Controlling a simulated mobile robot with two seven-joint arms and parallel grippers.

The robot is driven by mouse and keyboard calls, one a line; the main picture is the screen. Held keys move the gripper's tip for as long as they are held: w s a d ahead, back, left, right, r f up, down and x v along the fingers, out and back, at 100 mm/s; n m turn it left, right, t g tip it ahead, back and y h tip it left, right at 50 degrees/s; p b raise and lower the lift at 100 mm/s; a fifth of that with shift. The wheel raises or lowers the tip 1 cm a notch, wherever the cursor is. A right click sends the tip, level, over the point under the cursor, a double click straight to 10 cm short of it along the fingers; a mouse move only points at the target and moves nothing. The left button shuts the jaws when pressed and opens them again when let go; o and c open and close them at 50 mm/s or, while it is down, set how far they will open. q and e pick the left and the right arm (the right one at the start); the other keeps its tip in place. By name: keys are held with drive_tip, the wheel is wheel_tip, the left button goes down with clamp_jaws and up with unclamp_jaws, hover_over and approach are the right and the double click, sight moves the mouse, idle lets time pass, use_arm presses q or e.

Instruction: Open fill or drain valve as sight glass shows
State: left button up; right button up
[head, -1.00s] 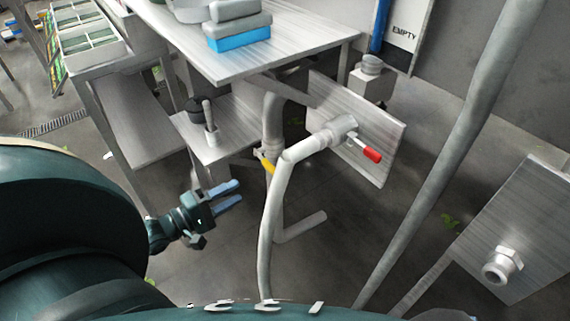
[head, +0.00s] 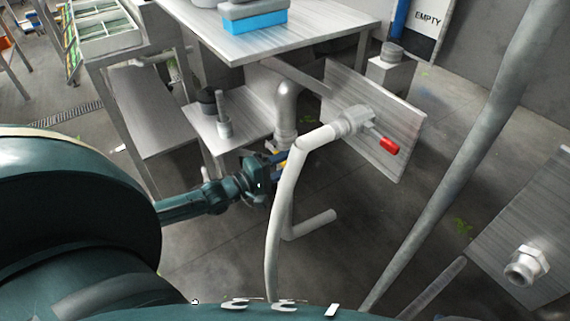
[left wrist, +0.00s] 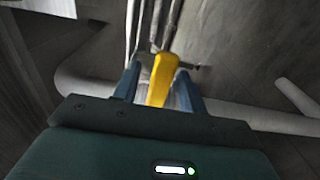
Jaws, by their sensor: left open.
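The yellow valve handle (left wrist: 161,80) sits between the two blue fingers of my left gripper (left wrist: 158,72) in the left wrist view. The fingers are open, one on each side of it; I cannot tell whether they touch it. In the head view, my left gripper (head: 281,158) is at the drop pipe under the table, and the yellow handle is mostly hidden. A red-handled valve (head: 388,146) with a white hose stands on a metal plate to the right. The sight glass (head: 400,18) shows blue beside an EMPTY label (head: 426,18); its top is cut off.
A metal table (head: 235,45) with a blue-based block stands above the pipe. A lower shelf (head: 240,120) is left of it. The white hose (head: 284,210) passes just right of my gripper. A thick grey pole (head: 470,130) crosses the right side.

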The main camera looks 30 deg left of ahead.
use_arm(q)
clamp_jaws()
idle(0.4)
drive_tip(key=shift+r, duration=0.1)
